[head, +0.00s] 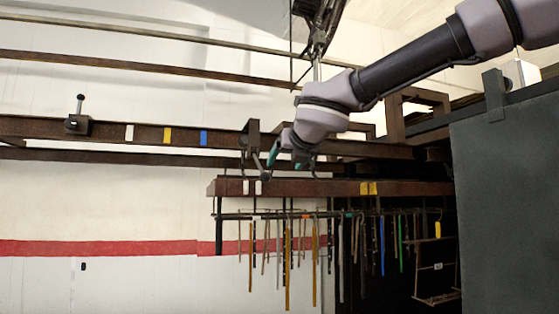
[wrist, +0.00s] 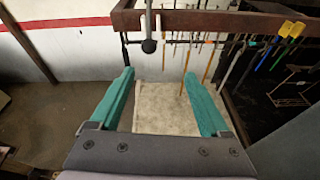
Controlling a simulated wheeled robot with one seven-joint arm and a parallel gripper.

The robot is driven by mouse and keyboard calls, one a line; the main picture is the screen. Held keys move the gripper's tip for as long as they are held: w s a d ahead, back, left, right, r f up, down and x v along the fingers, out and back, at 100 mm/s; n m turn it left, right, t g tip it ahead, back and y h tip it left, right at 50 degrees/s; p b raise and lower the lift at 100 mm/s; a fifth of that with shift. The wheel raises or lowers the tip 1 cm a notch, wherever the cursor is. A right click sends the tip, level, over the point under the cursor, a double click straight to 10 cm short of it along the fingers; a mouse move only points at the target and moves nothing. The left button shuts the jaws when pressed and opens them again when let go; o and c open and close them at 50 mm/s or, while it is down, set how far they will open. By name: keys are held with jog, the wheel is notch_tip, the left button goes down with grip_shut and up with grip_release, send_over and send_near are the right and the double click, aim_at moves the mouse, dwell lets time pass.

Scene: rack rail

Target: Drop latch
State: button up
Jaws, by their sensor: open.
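A dark latch bracket (head: 251,142) sits on the brown rail (head: 106,131), just left of my gripper (head: 286,160). Its lever slants down to a dark ball knob (head: 264,176). In the wrist view the knob (wrist: 149,46) hangs at the end of a short grey rod. My gripper (wrist: 158,72) is open, its two teal fingers spread and nothing between them. The knob appears between and slightly above the fingertips in the wrist view; the depth gap is unclear. A second bracket (head: 77,124) at the left of the rail has its knob (head: 80,98) pointing up.
White, yellow and blue marks (head: 167,135) are on the rail. A lower brown beam (head: 320,188) carries many hanging rods and tools. A dark grey panel (head: 505,205) stands at the right. The wall at the left, with a red stripe (head: 105,248), leaves open room.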

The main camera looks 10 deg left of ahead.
aim_at(267, 176)
jog(key=shift+n+y, duration=0.3)
jog(key=shift+n, duration=0.4)
jog(key=x, duration=0.4)
jog(key=a+x, duration=0.1)
jog(key=x, duration=0.4)
jog(key=s+x, duration=0.1)
jog(key=x, duration=0.4)
jog(key=shift+w+a+r, duration=0.1)
jog(key=shift+w+a, duration=0.05)
jog(key=shift+a, duration=0.2)
jog(key=c, duration=1.1)
